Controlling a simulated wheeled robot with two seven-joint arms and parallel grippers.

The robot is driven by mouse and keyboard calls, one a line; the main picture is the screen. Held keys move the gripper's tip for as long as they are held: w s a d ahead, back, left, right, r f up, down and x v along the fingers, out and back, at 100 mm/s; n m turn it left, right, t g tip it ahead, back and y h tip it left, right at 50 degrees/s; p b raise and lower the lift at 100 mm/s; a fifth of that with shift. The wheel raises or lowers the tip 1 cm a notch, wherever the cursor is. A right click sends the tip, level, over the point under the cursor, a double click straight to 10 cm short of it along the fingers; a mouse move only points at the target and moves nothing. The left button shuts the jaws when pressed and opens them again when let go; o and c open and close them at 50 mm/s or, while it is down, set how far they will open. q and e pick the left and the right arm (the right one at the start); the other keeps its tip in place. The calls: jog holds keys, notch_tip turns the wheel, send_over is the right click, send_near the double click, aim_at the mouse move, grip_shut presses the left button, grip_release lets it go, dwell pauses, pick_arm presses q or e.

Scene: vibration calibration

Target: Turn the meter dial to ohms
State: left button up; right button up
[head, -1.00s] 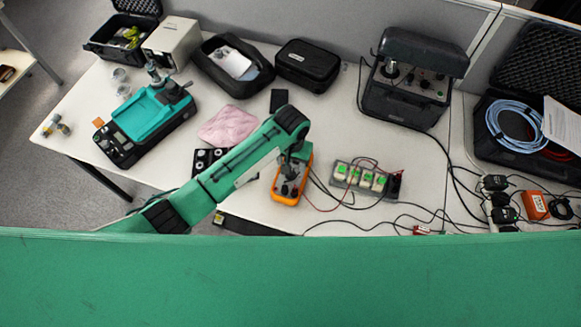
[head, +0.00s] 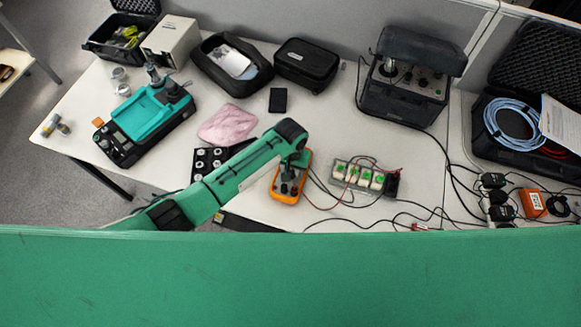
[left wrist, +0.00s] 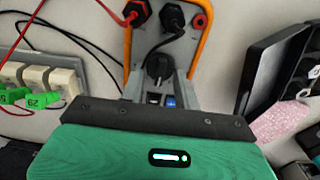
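The orange multimeter (head: 283,197) lies face up on the white table, partly hidden by my left arm in the head view. In the left wrist view its orange edge (left wrist: 205,45) shows on both sides of the grey face. Its black dial (left wrist: 159,68) sits between the fingertips of my left gripper (left wrist: 160,78). The fingers stand apart, one on each side of the dial; whether they touch it I cannot tell. Black and red plugs sit in the meter's sockets beyond the dial. The dial's markings are too small to read. My right gripper is in no view.
A block with green-labelled white parts (head: 360,176) stands right of the meter, with red and black leads between them. A black tray of small parts (head: 207,160) and a pink cloth (head: 227,124) lie to the left. Cables cross the table at right.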

aim_at(291, 171)
pick_arm(q)
jog(key=shift+r+m+p, duration=0.1)
jog(key=shift+m+p, duration=0.3)
jog(key=shift+m, duration=0.3)
jog(key=shift+m+p, duration=0.5)
jog(key=shift+m, duration=0.6)
jog(key=m+p, duration=0.1)
jog(key=m, duration=0.3)
jog(key=shift+d, duration=0.1)
jog(key=o, duration=1)
jog(key=shift+c, duration=0.2)
notch_tip(291, 171, up, 14)
jog(key=b, duration=0.2)
jog(key=shift+b, duration=0.3)
